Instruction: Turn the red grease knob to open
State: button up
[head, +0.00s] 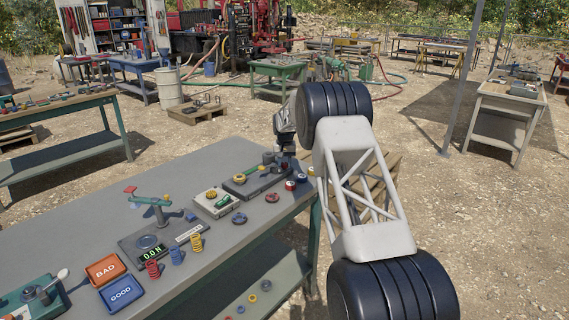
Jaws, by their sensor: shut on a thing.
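My gripper (287,150) is small and dark in the head view, beyond my arm's near joint. It points down at the right end of a dark fixture (255,182) near the far right corner of the grey bench. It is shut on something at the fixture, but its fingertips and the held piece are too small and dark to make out. I cannot pick out the red grease knob with certainty or tell how far it is turned.
The grey bench (100,228) holds a pale box (212,203), small red and blue rings, coloured springs (196,243), a scale, an orange BAD tray (106,269) and a blue GOOD tray (121,293). A wooden pallet lies on the ground behind my arm. Open gravel surrounds the bench.

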aim_at(284, 163)
jog(key=o, duration=0.6)
jog(key=shift+o, duration=0.2)
jog(key=shift+r, duration=0.1)
jog(key=shift+r, duration=3.85)
